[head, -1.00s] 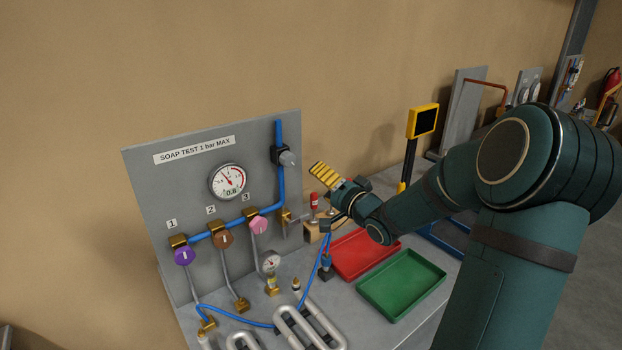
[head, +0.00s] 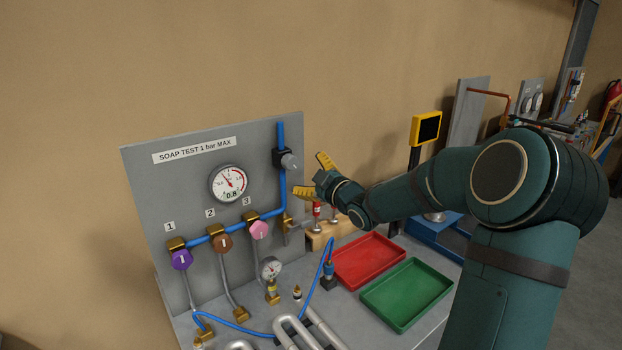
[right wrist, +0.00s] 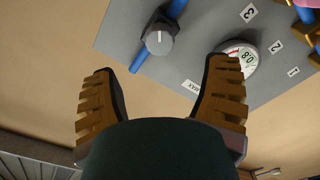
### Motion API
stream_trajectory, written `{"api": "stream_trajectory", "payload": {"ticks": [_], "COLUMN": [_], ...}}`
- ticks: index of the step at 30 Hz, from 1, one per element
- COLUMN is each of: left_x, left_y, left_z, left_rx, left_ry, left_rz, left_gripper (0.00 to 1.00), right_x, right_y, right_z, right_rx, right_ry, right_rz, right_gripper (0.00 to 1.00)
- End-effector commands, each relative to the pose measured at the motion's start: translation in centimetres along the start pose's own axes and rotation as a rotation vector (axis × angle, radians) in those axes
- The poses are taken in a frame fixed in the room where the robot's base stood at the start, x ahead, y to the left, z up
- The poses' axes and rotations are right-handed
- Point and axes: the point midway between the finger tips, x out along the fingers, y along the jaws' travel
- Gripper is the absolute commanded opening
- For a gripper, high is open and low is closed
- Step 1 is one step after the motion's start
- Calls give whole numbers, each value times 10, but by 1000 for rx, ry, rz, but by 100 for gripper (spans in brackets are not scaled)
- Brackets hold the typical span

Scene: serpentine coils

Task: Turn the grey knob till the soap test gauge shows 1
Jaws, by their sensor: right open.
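The grey knob (head: 289,161) sits on a dark valve body at the upper right of the grey soap test panel (head: 150,205). It also shows in the right wrist view (right wrist: 159,42), above and between the fingers. The soap test gauge (head: 229,183) is left of the knob and its display reads 0.8; in the right wrist view the gauge (right wrist: 240,60) is partly behind a finger. My right gripper (head: 311,175) is open and empty, its yellow fingers spread, just right of the knob and apart from it. My left gripper is not in view.
Purple (head: 181,260), brown (head: 222,242) and pink (head: 259,230) knobs sit on the lower blue pipe. A red tray (head: 368,260) and a green tray (head: 407,294) lie on the bench. A yellow-framed screen (head: 425,128) stands behind my right arm.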

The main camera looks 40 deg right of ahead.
Motion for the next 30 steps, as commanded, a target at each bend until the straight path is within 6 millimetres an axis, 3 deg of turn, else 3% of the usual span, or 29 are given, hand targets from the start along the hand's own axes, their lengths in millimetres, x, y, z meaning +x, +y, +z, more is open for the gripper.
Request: {"api": "stream_trajectory", "payload": {"ticks": [5, 12, 18, 30], "left_x": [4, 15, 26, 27], "left_y": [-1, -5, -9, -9], "left_z": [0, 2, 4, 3], "left_rx": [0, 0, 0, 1], "left_ry": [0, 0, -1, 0], "left_rz": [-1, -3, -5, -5], "left_gripper": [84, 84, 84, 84], "right_x": [14, 57, 81, 88], "right_y": [0, -2, -1, 0], "right_z": [0, 0, 0, 0], "right_rx": [-19, -16, -18, -18], "right_ry": [3, 4, 3, 0], "right_rz": [1, 1, 1, 0], "right_gripper": [76, 76, 76, 76]}}
